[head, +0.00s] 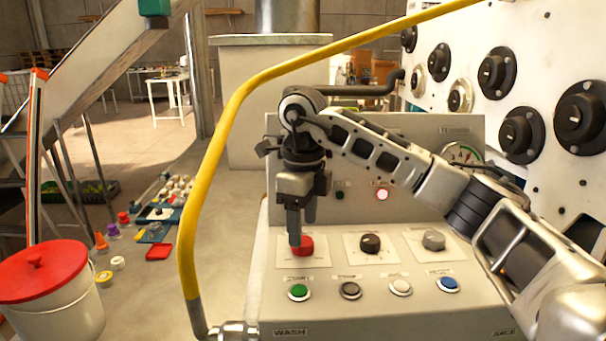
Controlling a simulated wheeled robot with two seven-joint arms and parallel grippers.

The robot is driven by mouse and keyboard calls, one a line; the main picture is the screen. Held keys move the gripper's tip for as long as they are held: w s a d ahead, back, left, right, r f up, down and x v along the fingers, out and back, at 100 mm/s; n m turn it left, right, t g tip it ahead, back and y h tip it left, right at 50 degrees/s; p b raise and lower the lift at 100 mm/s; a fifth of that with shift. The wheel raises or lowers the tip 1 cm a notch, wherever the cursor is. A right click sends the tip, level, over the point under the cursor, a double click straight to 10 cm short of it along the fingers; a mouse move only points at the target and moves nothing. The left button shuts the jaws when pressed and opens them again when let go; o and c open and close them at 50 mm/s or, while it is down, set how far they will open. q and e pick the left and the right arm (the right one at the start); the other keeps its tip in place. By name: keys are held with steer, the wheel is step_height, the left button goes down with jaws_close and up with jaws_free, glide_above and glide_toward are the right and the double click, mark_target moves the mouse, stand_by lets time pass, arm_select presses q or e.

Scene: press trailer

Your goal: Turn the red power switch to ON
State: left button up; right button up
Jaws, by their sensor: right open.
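The red power switch (304,246) is a rotary knob at the left of the upper row on the sloped panel face. My right gripper (301,232) points down over it, its fingers open. One finger reaches down at the knob's left side and hides part of it; whether it touches the knob I cannot tell. The switch's label and its ON mark are too small to read. My left gripper is not in view.
A black knob (370,243) and a grey knob (433,240) sit right of the red one. Below are green (298,291), dark, white and blue (448,284) buttons. A yellow rail (197,210) curves along the left. A red-lidded bucket (52,300) stands at lower left.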

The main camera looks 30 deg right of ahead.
mark_target(303, 241)
step_height(303, 241, up, 13)
steer(key=shift+p, duration=0.45)
steer(key=shift+f, duration=0.15)
